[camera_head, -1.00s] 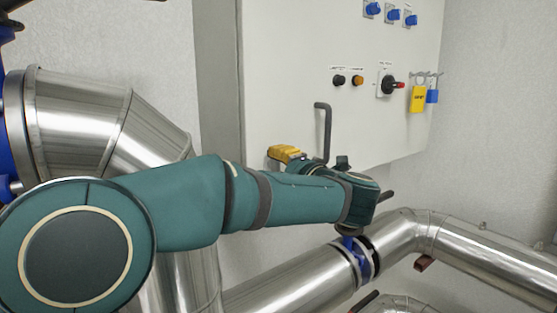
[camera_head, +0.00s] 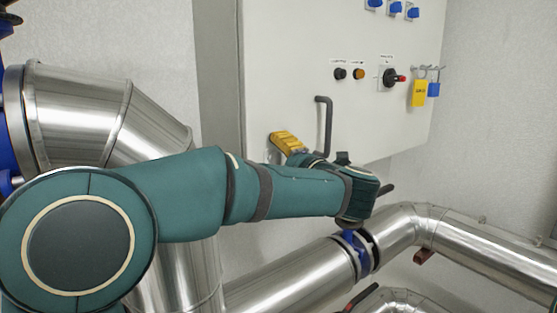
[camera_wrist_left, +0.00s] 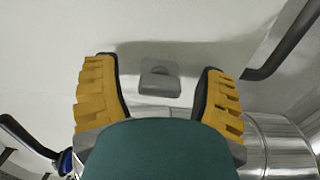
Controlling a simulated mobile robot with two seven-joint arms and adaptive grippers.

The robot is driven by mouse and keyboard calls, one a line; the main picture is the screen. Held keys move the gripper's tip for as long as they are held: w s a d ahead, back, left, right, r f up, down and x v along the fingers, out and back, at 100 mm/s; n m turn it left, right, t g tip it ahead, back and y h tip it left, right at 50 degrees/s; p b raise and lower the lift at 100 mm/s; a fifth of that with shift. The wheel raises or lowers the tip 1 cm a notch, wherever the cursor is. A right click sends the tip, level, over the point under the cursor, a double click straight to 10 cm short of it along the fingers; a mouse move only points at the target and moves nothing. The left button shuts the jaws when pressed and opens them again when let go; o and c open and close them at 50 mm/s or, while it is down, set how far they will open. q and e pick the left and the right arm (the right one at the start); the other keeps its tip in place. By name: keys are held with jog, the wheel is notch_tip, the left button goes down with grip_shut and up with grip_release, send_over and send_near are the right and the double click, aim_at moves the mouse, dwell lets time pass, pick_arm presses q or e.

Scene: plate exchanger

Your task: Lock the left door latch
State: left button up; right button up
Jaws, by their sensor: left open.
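The left door latch (camera_wrist_left: 160,77) is a small grey piece on the pale cabinet face in the left wrist view. It shows between the two yellow ridged fingers of my left gripper (camera_wrist_left: 158,98), which are apart with nothing between them. I cannot tell how far the latch lies from the fingertips. In the head view my left gripper (camera_head: 287,143) is at the cabinet's lower left part, left of the dark door handle (camera_head: 323,125). The latch is hidden there behind my gripper and arm. My right gripper is not seen.
The white cabinet (camera_head: 290,60) carries black and orange buttons (camera_head: 349,74), a rotary switch (camera_head: 389,77), and yellow and blue padlocks (camera_head: 420,93). Shiny pipes (camera_head: 290,280) run below and left of it. A dark bar handle (camera_wrist_left: 285,45) is right of the fingers in the wrist view.

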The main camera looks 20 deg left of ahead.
pick_arm(q)
jog(key=shift+d, duration=0.1)
jog(key=v, duration=1.2)
jog(key=shift+s, duration=0.1)
